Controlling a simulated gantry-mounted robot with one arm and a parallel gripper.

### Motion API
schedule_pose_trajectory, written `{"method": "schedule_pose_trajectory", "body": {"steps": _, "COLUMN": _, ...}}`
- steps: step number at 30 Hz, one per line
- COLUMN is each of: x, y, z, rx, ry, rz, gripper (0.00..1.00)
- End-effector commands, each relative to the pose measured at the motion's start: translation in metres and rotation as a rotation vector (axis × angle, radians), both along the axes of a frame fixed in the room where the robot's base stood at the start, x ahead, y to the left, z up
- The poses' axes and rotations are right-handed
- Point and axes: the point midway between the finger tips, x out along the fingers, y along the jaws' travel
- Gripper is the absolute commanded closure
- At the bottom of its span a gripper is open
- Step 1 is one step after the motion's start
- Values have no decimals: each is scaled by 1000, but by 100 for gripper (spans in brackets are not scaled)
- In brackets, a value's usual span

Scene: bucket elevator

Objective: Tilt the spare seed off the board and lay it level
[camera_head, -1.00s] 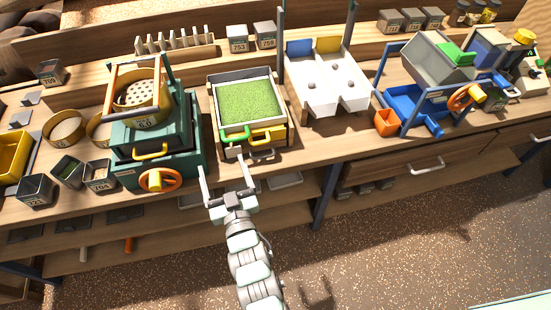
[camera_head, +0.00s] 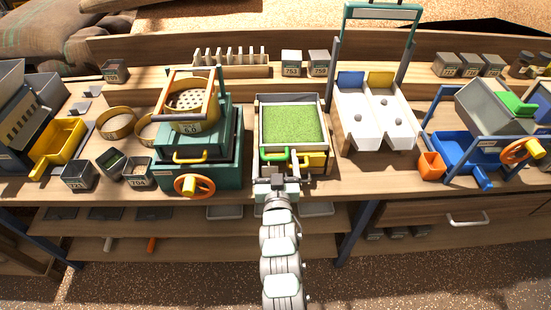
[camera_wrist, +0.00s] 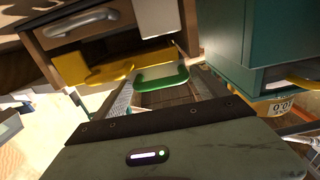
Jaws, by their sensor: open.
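The board (camera_head: 262,110) is a framed tray covered in green seed (camera_head: 292,123), in the middle of the bench in the head view. It looks level. A green handle (camera_head: 274,154) is on its front edge; it also shows in the wrist view as a green loop (camera_wrist: 161,79). My gripper (camera_head: 279,160) is open at the front of the board, right by the green handle. A yellow tray (camera_head: 316,161) sits under the board, right of the handle.
A teal sieve machine (camera_head: 215,160) with an orange handwheel (camera_head: 194,186) stands close left of the board. A white double chute (camera_head: 364,125) stands to the right. A drawer handle (camera_wrist: 81,22) shows in the wrist view. The floor in front of the bench is clear.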

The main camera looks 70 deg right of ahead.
Motion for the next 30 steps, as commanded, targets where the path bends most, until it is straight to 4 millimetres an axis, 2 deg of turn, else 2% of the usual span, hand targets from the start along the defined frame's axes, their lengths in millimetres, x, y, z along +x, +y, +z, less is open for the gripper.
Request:
{"method": "schedule_pose_trajectory", "body": {"steps": 11, "x": 2, "y": -5, "z": -1, "rx": 1, "ry": 2, "rz": 0, "gripper": 17}}
{"method": "schedule_pose_trajectory", "body": {"steps": 30, "x": 2, "y": -5, "z": -1, "rx": 1, "ry": 3, "rz": -1, "gripper": 68}}
